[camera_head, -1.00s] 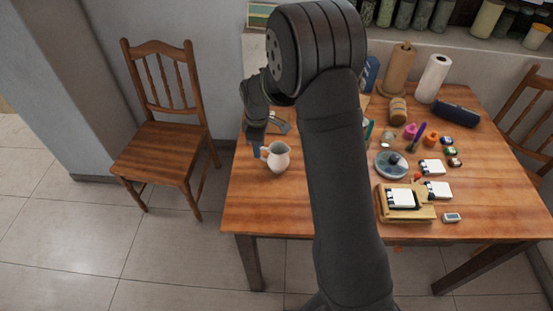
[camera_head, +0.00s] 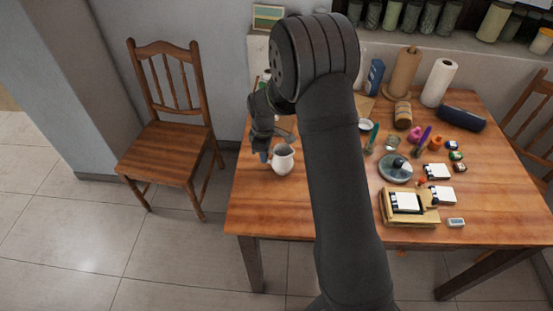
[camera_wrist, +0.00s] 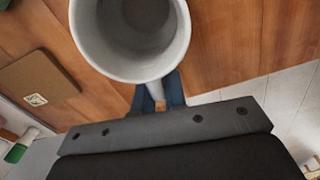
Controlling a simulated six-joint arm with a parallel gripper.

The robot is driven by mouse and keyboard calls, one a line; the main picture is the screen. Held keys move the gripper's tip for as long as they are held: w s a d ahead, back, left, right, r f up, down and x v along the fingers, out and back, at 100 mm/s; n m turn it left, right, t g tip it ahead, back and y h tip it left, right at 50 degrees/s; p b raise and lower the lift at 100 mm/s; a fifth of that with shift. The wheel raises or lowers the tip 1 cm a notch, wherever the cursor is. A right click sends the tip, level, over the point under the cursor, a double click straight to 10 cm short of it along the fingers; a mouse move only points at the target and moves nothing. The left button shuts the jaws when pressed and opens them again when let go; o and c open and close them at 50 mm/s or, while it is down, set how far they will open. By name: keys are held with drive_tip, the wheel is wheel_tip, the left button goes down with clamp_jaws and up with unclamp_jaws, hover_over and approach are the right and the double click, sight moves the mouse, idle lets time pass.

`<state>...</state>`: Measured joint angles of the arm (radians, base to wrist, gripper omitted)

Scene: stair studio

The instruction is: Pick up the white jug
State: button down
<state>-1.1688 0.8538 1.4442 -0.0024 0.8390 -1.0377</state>
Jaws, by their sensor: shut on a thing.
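The white jug (camera_head: 283,160) stands upright near the left edge of the wooden table in the head view, its handle side toward my gripper. In the wrist view, the jug (camera_wrist: 92,38) shows from above with its open mouth and an empty-looking inside. My gripper (camera_head: 264,158) is at the jug's left side. In the wrist view, the two blue fingers of my gripper (camera_wrist: 158,92) close around the jug's pale handle, just below the rim. Whether the jug's base touches the table is hard to tell.
The wooden table (camera_head: 270,215) is clear in front of the jug. A notebook stack (camera_head: 410,218), a round dish (camera_head: 396,175), paper rolls and small items stand to the right, past my arm. A chair (camera_head: 168,140) is left of the table.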

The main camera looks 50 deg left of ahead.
drive_tip(key=shift+r, duration=0.2)
drive_tip(key=shift+r, duration=1.1)
drive_tip(key=shift+w+d+r, duration=0.15)
drive_tip(key=shift+d+r, duration=0.05)
drive_tip(key=shift+r, duration=0.7)
drive_tip(key=w+d+r, duration=0.1)
drive_tip(key=d, duration=0.1)
drive_tip(key=w+d+r, duration=0.3)
drive_tip(key=d+r, duration=0.1)
drive_tip(key=d, duration=0.1)
drive_tip(key=shift+w, duration=0.35)
drive_tip(key=shift+w+d+r, duration=0.4)
drive_tip(key=shift+d, duration=0.15)
drive_tip(key=shift+w+d+r, duration=0.35)
drive_tip(key=shift+d+r, duration=0.05)
drive_tip(key=shift+d, duration=0.15)
